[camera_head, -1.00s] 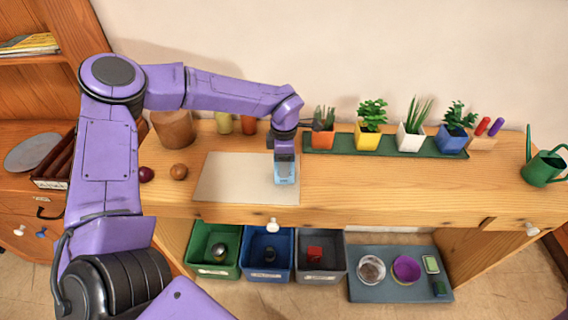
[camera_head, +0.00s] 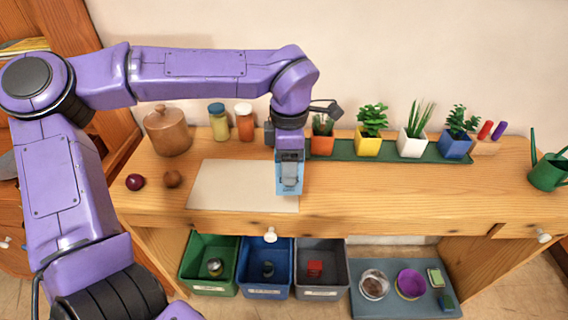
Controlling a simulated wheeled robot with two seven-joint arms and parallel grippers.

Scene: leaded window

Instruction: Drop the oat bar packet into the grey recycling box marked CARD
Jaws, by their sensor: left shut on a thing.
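My left gripper (camera_head: 289,178) is shut on a light blue packet (camera_head: 289,188), taken to be the oat bar packet. It holds the packet over the front part of the bench, at the right end of the pale mat. The gripper hides part of the packet. The grey box (camera_head: 322,293) stands on the floor below the bench front, right of a blue box. It is open on top and has a red item inside. Its label is too small to read. My right gripper is not in view.
A green box (camera_head: 190,283) and a blue box (camera_head: 266,291) stand left of the grey one. A grey mat (camera_head: 400,305) with bowls lies to its right. The bench front edge and white knob (camera_head: 270,235) lie between packet and boxes. Potted plants (camera_head: 413,142) line the back.

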